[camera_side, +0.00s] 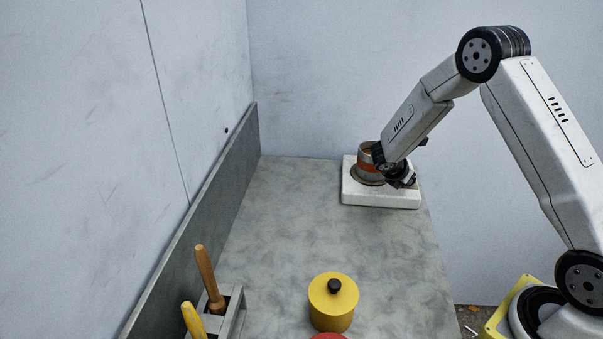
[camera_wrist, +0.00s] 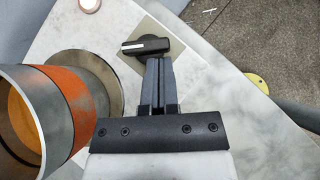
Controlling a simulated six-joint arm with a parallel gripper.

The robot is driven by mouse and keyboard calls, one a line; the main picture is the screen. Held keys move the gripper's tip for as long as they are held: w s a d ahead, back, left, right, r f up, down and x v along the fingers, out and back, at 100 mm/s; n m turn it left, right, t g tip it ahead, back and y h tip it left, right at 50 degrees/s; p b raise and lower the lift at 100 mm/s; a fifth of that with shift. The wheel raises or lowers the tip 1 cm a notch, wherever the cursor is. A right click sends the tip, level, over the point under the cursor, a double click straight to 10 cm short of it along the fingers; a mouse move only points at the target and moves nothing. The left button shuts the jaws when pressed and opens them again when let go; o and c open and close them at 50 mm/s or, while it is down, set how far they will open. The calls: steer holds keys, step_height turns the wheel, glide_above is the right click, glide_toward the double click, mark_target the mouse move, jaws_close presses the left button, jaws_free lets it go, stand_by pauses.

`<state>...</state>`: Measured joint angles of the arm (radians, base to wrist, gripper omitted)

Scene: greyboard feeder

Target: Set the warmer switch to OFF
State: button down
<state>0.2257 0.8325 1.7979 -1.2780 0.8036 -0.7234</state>
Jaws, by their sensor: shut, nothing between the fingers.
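The warmer (camera_side: 380,198) is a white slab at the far end of the bench, and it also shows in the wrist view (camera_wrist: 215,85). Its switch (camera_wrist: 152,45) is a black bar knob on a tan square plate, with a white mark toward its left end. I cannot read any OFF label. My gripper (camera_wrist: 161,62) is shut and empty, its fingertips right at the knob's lower edge in the wrist view; whether they touch it I cannot tell. In the side view my gripper (camera_side: 403,180) is low over the warmer's right part and hides the switch.
A metal can with an orange band (camera_side: 367,167) stands on the warmer's round plate, close left of my gripper, also in the wrist view (camera_wrist: 65,105). A small copper-coloured disc (camera_wrist: 90,5) is on the slab. A yellow lidded pot (camera_side: 333,305) and a tool holder (camera_side: 232,310) stand nearer.

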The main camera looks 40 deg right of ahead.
mark_target(416, 188)
steer(key=shift+s+d+n+t, duration=0.15)
steer(key=shift+s+n+t, duration=0.1)
steer(key=shift+n+t, duration=0.45)
steer(key=shift+s+d+n+t, duration=0.1)
steer(key=shift+s+n+t, duration=0.1)
steer(key=shift+n+t, duration=0.45)
stand_by(0.9)
steer(key=shift+s+d, duration=0.5)
steer(key=shift+d, duration=0.1)
stand_by(0.6)
steer(key=shift+s+d, duration=0.15)
steer(key=shift+d, duration=0.7)
stand_by(1.3)
steer(key=shift+w+a+n, duration=0.15)
steer(key=shift+w+a, duration=0.05)
steer(key=shift+w, duration=0.3)
steer(key=shift+w+a+n, duration=0.1)
steer(key=shift+w+a, duration=0.1)
steer(key=shift+w, duration=0.25)
steer(key=shift+s, duration=0.1)
